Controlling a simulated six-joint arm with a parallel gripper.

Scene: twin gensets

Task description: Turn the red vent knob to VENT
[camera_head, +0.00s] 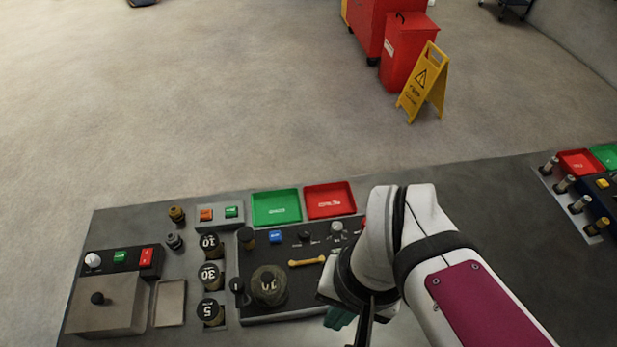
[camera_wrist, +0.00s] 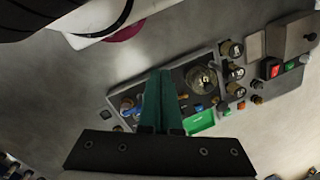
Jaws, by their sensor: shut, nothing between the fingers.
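My gripper (camera_head: 340,318) hangs over the front right part of the near control panel (camera_head: 290,312) in the head view, mostly hidden by my arm. In the wrist view my gripper (camera_wrist: 160,74) shows its green fingers together and empty, in front of the panel (camera_wrist: 226,66). I cannot make out the red vent knob for certain. A small sliver of red (camera_head: 363,222) shows at the edge of my arm in the head view, too little to identify. My arm covers the panel's right end there, and my fingers cover part of it in the wrist view.
A green tray (camera_head: 276,208) and a red tray (camera_head: 329,200) lie behind the panel. A large round dial (camera_head: 269,286), a yellow handle (camera_head: 307,262) and several black weights (camera_head: 210,277) stand to the left. A second panel (camera_head: 597,190) is at the far right.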

